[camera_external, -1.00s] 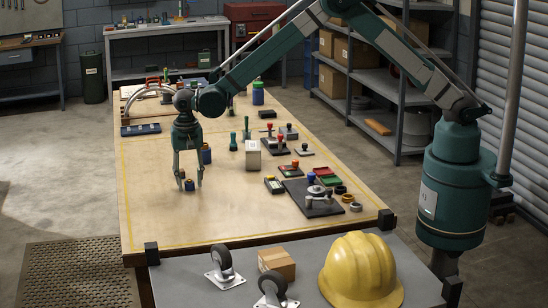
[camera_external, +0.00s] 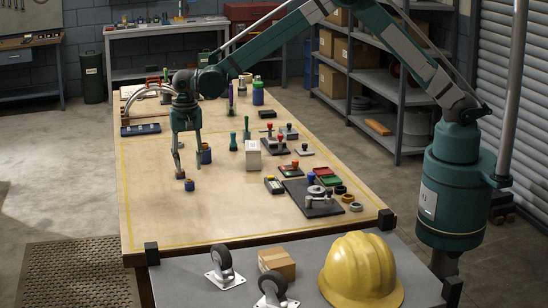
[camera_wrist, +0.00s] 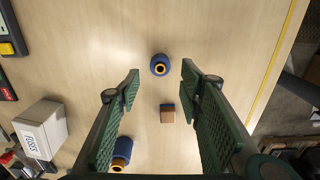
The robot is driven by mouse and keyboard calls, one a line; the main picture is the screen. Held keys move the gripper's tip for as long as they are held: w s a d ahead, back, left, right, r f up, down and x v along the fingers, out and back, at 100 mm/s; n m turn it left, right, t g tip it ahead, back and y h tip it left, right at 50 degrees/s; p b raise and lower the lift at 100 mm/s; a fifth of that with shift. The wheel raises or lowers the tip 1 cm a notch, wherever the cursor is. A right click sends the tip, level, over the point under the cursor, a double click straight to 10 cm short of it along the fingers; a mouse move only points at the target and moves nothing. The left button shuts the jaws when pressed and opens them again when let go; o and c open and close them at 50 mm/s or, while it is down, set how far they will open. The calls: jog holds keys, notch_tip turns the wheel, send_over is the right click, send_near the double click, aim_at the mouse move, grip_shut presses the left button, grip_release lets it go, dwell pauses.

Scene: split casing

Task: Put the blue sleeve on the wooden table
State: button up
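A small blue sleeve (camera_external: 189,185) with an orange inner rim stands upright on the wooden table (camera_external: 150,215). It also shows in the wrist view (camera_wrist: 160,64), just beyond my fingertips and between their lines. My gripper (camera_external: 189,169) is open and empty above the table; both fingers show apart in the wrist view (camera_wrist: 160,84). A larger blue cylinder (camera_external: 206,154) with an orange part stands farther back; it shows in the wrist view (camera_wrist: 121,155), partly behind a finger. A small brown block (camera_wrist: 167,113) with a blue end lies between the fingers in the wrist view.
A white box (camera_external: 253,155) stands right of my gripper. Red-topped tools and a dark plate with a fixture (camera_external: 318,204) lie along the right side. The table's front left is clear.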

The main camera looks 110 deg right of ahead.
aim_at(189, 180)
notch_tip(189, 180, up, 5)
jog(key=shift+r, duration=0.2)
dwell(0.7)
jog(key=s+a+r+n+t, duration=0.2)
jog(key=s+a+r+n, duration=0.2)
jog(key=s+a+r, duration=0.65)
jog(key=s+a+r+n+t, duration=0.1)
jog(key=s+a+r+n, duration=0.5)
jog(key=s+r, duration=0.65)
jog(key=s+a+f+n+t, duration=0.1)
jog(key=s+a, duration=0.3)
jog(key=s, duration=0.6)
jog(key=s+a+f+n+t, duration=0.1)
jog(key=s+a+n, duration=0.3)
jog(key=s, duration=0.5)
jog(key=s+a+n+t, duration=0.2)
jog(key=s+a+n, duration=0.1)
jog(key=s, duration=0.7)
jog(key=shift+s+a+f, duration=0.35)
jog(key=shift+a+f, duration=0.05)
jog(key=shift+a, duration=0.1)
